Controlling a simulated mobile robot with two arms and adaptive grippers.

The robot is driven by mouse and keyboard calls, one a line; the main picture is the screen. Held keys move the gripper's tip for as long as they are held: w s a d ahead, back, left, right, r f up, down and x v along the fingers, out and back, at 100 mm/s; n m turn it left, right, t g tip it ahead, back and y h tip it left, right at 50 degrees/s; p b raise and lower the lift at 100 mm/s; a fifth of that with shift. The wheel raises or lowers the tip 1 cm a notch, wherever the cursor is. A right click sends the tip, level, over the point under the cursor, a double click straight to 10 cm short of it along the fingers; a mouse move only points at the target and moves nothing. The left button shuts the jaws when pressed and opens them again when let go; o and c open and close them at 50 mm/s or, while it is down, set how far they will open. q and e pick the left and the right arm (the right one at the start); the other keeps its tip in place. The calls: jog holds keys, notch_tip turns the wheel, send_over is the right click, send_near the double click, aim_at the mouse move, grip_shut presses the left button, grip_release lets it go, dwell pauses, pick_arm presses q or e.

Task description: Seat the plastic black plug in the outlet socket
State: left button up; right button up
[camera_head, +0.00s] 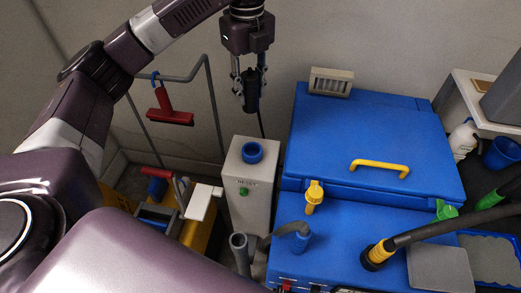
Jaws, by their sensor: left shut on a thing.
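My left gripper (250,85) reaches in from the upper left and points down at the top middle of the view. It is shut on the black plug (252,97), which hangs upright between its fingers. A thin dark cord runs down from the plug. Below it, apart from it, stands a grey post (246,202) with a green button and a round blue socket-like ring (253,152) on its top. I cannot tell for sure that this ring is the outlet socket. My right gripper is not in view.
A large blue machine (320,140) with a yellow handle (380,167) fills the right side. A black hose (440,232) crosses it. A red squeegee (169,110) hangs on a grey rail at left, above a yellow cart (199,238). A white bottle (463,138) stands far right.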

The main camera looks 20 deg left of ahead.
pick_arm(q)
jog(key=p, duration=0.3)
send_near(252, 144)
jog(key=s+d+f, duration=0.1)
jog(key=s, duration=0.1)
jog(key=shift+f+p, duration=0.3)
jog(key=shift+f, duration=2.5)
jog(key=shift+s+f, duration=0.1)
jog(key=shift+f, duration=0.1)
jog(key=shift+s+d+f, duration=0.1)
jog(key=shift+s+f, duration=0.25)
jog(key=shift+f, duration=0.05)
jog(key=o, duration=0.9)
jog(key=shift+o, duration=1.4)
jog(key=shift+f, duration=0.1)
jog(key=shift+w+f, duration=0.15)
jog(key=shift+w, duration=0.05)
